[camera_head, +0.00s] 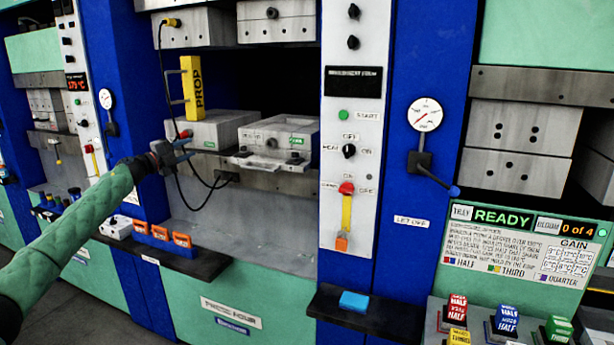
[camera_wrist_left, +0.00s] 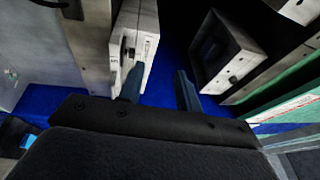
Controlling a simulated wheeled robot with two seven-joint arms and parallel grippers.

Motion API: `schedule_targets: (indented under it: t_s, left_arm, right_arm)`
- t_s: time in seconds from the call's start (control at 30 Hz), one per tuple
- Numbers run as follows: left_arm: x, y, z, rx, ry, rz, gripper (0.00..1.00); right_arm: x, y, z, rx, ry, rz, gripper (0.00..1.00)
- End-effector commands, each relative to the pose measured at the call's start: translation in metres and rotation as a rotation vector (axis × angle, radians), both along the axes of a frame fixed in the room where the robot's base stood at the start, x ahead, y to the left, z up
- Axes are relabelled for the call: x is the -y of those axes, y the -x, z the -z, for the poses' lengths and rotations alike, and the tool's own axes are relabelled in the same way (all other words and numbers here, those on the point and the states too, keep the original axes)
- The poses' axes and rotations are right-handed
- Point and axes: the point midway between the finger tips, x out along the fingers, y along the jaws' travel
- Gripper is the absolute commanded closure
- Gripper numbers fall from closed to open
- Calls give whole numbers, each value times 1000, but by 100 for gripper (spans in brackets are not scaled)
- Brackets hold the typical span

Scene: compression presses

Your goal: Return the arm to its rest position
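My left arm (camera_head: 75,230), in a green sleeve, reaches in from the left across the front of the press bay. My left gripper (camera_head: 178,150) is in front of the bay's left side, near the lower grey mould block (camera_head: 215,130). In the left wrist view the two fingers of the left gripper (camera_wrist_left: 160,88) stand apart with nothing between them. It is open and empty. I cannot tell from the head view whether it touches the block or the black cable. My right gripper is not in view.
A yellow PROP bar (camera_head: 193,88) stands in the bay above the blocks. A second grey block (camera_head: 277,138) sits to its right. A gauge lever (camera_head: 432,172) juts from a blue column.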

Motion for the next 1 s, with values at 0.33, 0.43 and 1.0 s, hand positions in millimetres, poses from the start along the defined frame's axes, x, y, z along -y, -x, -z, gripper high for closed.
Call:
schedule_targets:
  t_s: [0.33,0.43,1.0]
  left_arm:
    - [-14,1,-102,163,241,-377,66]
    - [-10,10,-130,182,327,-469,66]
    - [76,107,-21,-247,733,-872,66]
  right_arm:
    - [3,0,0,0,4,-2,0]
    - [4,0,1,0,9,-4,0]
    - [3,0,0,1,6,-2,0]
